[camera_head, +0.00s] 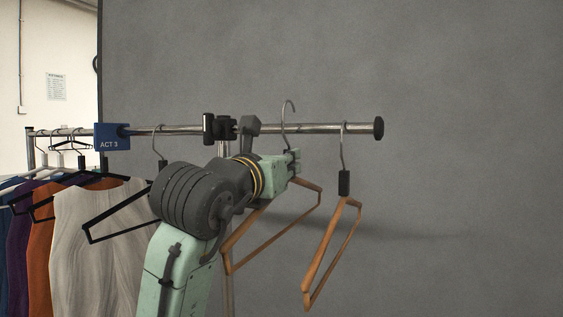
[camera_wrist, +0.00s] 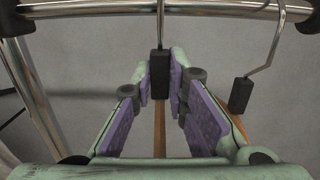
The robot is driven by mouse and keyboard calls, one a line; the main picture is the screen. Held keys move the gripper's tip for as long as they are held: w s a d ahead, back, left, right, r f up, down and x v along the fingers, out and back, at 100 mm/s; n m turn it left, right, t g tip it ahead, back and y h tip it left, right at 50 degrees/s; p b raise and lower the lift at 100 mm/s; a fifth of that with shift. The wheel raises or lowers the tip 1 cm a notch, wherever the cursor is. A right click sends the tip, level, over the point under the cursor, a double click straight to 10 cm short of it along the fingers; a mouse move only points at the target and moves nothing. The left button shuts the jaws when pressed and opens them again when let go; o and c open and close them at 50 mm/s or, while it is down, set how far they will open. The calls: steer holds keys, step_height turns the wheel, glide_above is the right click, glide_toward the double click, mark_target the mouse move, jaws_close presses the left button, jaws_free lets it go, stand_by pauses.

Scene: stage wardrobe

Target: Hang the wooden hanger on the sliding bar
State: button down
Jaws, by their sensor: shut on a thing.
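My gripper (camera_head: 295,163) is shut on the black block (camera_wrist: 160,75) at the neck of a wooden hanger (camera_head: 272,240), between purple finger pads. The held hanger's wire hook (camera_head: 289,108) rises above the sliding bar (camera_head: 325,129) in the head view, higher than the hook of the hanger to its right. In the wrist view its wire crosses in front of the bar (camera_wrist: 200,8). I cannot tell whether the hook's opening is around the bar. My arm hides part of the held hanger.
A second wooden hanger (camera_head: 333,245) hangs near the bar's black end cap (camera_head: 379,128); it also shows in the wrist view (camera_wrist: 241,93). A black hanger (camera_head: 120,210) and a blue ACT 3 sign (camera_head: 112,137) are left. Clothes (camera_head: 95,240) hang on a rack behind. Bar space lies between the wooden hangers.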

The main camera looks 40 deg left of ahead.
steer(key=shift+x, duration=0.95)
steer(key=shift+w, duration=0.15)
steer(key=shift+f, duration=0.25)
steer(key=shift+f+b, duration=1.2)
steer(key=shift+f, duration=0.35)
steer(key=c, duration=1.5)
jaws_free()
